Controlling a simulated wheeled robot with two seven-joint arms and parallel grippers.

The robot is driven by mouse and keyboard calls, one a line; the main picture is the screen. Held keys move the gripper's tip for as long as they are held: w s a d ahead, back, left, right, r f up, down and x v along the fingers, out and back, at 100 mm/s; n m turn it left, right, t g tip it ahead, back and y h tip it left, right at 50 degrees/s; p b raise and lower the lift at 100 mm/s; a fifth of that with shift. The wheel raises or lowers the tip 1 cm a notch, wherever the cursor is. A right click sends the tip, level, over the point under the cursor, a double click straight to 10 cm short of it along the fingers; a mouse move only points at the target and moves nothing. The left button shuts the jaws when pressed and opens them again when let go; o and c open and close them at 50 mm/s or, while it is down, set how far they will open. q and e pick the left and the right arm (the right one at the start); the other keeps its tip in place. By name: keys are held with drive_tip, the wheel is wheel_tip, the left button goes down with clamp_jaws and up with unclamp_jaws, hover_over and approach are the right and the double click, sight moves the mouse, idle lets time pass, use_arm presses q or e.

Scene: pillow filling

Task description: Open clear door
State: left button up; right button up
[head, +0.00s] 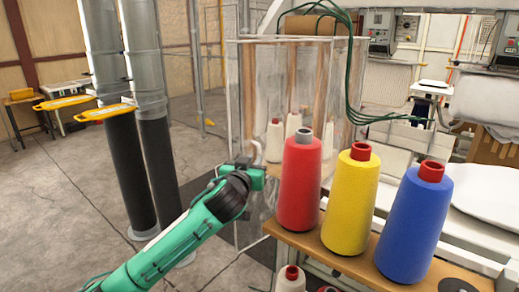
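The clear door (252,85) is a see-through panel with a thin pale frame, in the middle of the head view. It is part of a transparent enclosure, with brown upright shapes and white cones showing through it. I cannot tell for certain whether it stands shut or slightly ajar. My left arm is green and black and comes in from the bottom left. My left gripper (258,164) is in front of the panel's lower part, beside a small pale curved piece that may be a handle. Whether it touches that piece is unclear, and its fingers are too small to read. My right gripper is not in view.
A red cone (300,183), a yellow cone (351,200) and a blue cone (413,222) of thread stand on a wooden shelf (340,262) right of my gripper. Grey-black columns (158,150) stand at left. Green cables (350,75) hang above. The floor at left is open.

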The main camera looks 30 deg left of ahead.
sight(259, 153)
use_arm(q)
drive_tip(key=p+x, duration=0.1)
drive_tip(key=x, duration=0.3)
drive_tip(key=shift+w+a+r, duration=0.1)
drive_tip(key=shift+w+r, duration=0.05)
drive_tip(key=shift+w+a, duration=0.2)
drive_tip(key=shift+w, duration=0.5)
clamp_jaws()
